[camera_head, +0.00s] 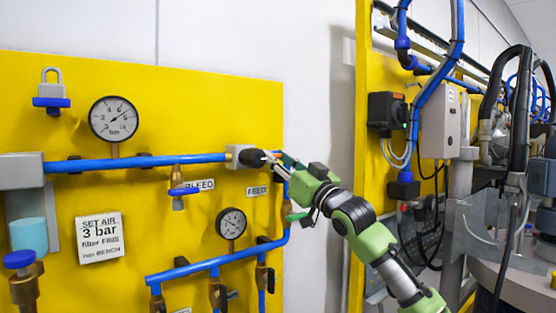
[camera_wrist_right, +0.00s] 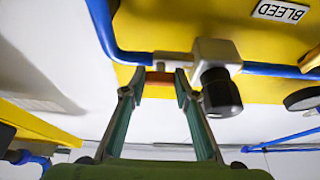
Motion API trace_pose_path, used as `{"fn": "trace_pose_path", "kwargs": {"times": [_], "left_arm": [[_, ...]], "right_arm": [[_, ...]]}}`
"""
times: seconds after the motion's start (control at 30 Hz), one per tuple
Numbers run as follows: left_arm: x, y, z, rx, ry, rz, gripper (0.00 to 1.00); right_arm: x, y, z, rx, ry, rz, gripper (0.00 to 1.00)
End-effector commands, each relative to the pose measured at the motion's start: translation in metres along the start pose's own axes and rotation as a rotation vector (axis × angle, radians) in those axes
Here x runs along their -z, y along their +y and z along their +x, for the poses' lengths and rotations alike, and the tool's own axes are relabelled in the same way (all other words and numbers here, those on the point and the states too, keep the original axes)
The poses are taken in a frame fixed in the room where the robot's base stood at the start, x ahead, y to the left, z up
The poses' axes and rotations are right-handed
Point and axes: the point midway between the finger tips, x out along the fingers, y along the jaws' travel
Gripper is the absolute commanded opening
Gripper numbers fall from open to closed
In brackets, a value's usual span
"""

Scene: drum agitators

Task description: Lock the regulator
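The regulator is a pale grey block (camera_head: 240,156) with a black knob (camera_head: 252,158) on the blue pipe, near the right edge of the yellow panel. In the right wrist view its block (camera_wrist_right: 216,52) and black knob (camera_wrist_right: 220,92) show upside down. My right gripper (camera_head: 283,163) is at the regulator's right side. In the wrist view its two fingertips (camera_wrist_right: 161,80) stand apart, with the knob outside them. A small orange-brown piece (camera_wrist_right: 161,76) shows between the tips. I cannot tell whether they grip it or it lies behind. My left gripper is not in view.
A lower gauge (camera_head: 231,223) and blue pipe (camera_head: 215,263) are below the regulator. A second yellow panel (camera_head: 373,170) with boxes and cables stands at right.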

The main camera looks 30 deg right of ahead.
Motion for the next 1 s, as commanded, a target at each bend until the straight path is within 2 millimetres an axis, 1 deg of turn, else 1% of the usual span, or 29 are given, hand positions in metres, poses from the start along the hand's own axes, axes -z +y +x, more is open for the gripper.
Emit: {"fn": "trace_pose_path", "kwargs": {"times": [0.27,0.47,0.73,1.0], "left_arm": [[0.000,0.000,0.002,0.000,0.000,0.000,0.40],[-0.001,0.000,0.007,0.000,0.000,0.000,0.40],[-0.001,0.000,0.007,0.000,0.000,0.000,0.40],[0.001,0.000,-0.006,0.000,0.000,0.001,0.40]], "right_arm": [[-0.001,-0.001,0.000,-0.013,0.000,0.036,0.06],[-0.001,-0.002,0.000,-0.052,0.002,0.134,0.06],[0.001,-0.005,0.001,-0.140,0.001,0.354,0.06],[0.003,-0.006,0.002,-0.240,-0.002,0.593,0.06]]}}
